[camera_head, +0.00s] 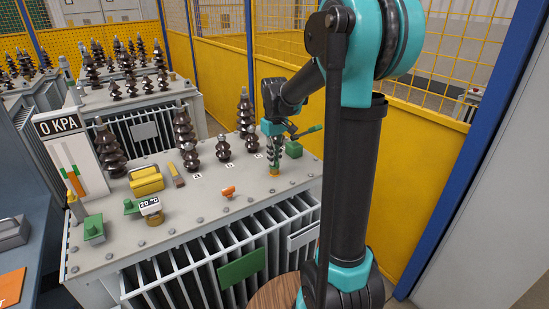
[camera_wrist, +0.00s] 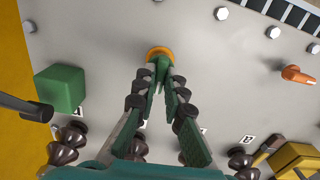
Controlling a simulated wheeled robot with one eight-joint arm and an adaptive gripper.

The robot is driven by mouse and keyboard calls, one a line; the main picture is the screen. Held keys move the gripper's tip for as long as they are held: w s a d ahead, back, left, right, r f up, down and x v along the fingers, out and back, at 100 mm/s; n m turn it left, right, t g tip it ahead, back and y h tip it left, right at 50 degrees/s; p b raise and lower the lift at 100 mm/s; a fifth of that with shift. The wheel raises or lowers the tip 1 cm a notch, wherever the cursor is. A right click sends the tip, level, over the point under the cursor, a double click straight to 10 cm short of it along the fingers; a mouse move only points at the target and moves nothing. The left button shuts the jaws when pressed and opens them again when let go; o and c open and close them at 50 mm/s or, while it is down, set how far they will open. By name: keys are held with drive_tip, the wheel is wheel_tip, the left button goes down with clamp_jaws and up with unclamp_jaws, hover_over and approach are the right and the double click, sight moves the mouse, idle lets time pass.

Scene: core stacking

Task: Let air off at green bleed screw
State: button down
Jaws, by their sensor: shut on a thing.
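The green bleed screw (camera_wrist: 161,62) stands on an orange-yellow base (camera_wrist: 158,50) on the transformer's grey lid. My gripper (camera_wrist: 160,76) reaches down over it, with both fingertips closing in on its green part. In the head view my gripper (camera_head: 273,165) is upright at the lid's right end, just above the yellow base (camera_head: 274,173). The fingers hide most of the screw there.
A green block (camera_head: 293,149) stands close beside my gripper. Dark ribbed bushings (camera_head: 185,135) line the lid's back. An orange tap (camera_head: 229,191), a yellow box (camera_head: 146,181) and a 20 °C dial (camera_head: 150,206) sit further left. Yellow fencing (camera_head: 420,130) stands behind.

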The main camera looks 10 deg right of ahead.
idle(0.4)
drive_tip(key=c, duration=1.6)
unclamp_jaws()
wheel_tip(320, 180, up, 12)
drive_tip(key=s+f, duration=0.3)
drive_tip(key=s+d+f+m+t, duration=0.1)
drive_tip(key=s+f, duration=0.1)
drive_tip(key=f, duration=0.1)
drive_tip(key=s+d+f+m, duration=0.1)
drive_tip(key=s+f, duration=0.2)
drive_tip(key=f, duration=0.1)
drive_tip(key=shift+s+d+t, duration=0.1)
drive_tip(key=shift+s+t, duration=0.25)
drive_tip(key=shift+t, duration=0.05)
drive_tip(key=s+d+f+m+t, duration=0.1)
drive_tip(key=s+f+m+t, duration=0.1)
drive_tip(key=s+f, duration=1)
drive_tip(key=shift+s+d+f+m, duration=0.2)
drive_tip(key=shift+s+d+m, duration=0.2)
drive_tip(key=shift+s, duration=0.55)
